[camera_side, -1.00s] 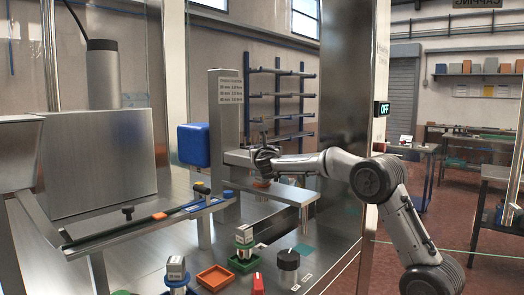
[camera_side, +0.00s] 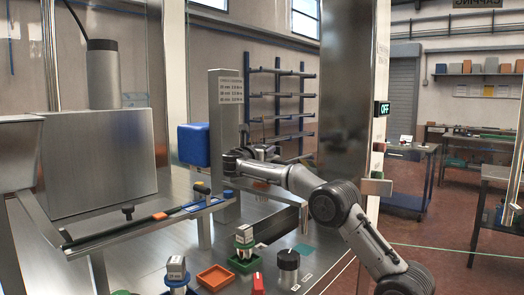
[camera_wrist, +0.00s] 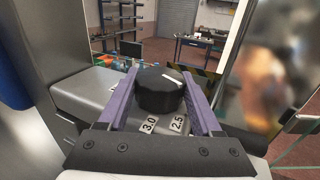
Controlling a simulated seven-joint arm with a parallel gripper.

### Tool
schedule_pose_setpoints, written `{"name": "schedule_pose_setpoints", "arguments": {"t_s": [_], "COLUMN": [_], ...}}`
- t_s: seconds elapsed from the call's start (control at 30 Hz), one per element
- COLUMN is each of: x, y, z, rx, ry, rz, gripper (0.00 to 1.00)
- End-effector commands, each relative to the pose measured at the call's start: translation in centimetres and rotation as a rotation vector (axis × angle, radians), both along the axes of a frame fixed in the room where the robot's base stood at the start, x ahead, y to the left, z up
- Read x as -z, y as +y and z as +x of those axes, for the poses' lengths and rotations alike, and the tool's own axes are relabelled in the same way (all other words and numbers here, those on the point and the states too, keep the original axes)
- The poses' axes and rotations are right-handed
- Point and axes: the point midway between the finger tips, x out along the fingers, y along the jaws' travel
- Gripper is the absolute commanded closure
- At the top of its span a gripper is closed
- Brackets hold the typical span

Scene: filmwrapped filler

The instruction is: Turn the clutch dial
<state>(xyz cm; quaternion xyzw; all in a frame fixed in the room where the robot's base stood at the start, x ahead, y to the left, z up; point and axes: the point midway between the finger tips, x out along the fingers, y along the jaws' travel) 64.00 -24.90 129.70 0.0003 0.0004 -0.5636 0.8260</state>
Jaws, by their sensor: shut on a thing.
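The clutch dial (camera_wrist: 158,96) is a black round knob with a white pointer line on top. White labels reading 3.0 (camera_wrist: 149,124) and 2.5 (camera_wrist: 176,123) lie just in front of it in the wrist view. My gripper (camera_wrist: 160,88) is shut on the dial, one purple finger on its left side and one on its right. In the side view my gripper (camera_side: 243,162) is beside the upright steel post (camera_side: 226,125) with the printed torque sheet (camera_side: 230,91). The dial's contact with the fingers cannot be made out there.
Another black knob (camera_side: 288,259) stands on the bench. Nearby are an orange tray (camera_side: 215,279), a green tray (camera_side: 243,265) and a red part (camera_side: 258,284). A blue box (camera_side: 193,144) is left of the post. A sloping rail (camera_side: 150,223) runs at left.

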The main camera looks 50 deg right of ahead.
Motion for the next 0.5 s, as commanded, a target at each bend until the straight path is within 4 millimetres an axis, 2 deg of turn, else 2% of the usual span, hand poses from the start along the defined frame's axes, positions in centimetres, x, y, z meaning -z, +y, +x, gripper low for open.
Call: {"name": "schedule_pose_setpoints", "arguments": {"t_s": [0.5], "x": [-0.02], "y": [-0.13], "z": [-0.10], "rx": [0.105], "ry": [0.001], "rz": [-0.001], "gripper": [0.90]}}
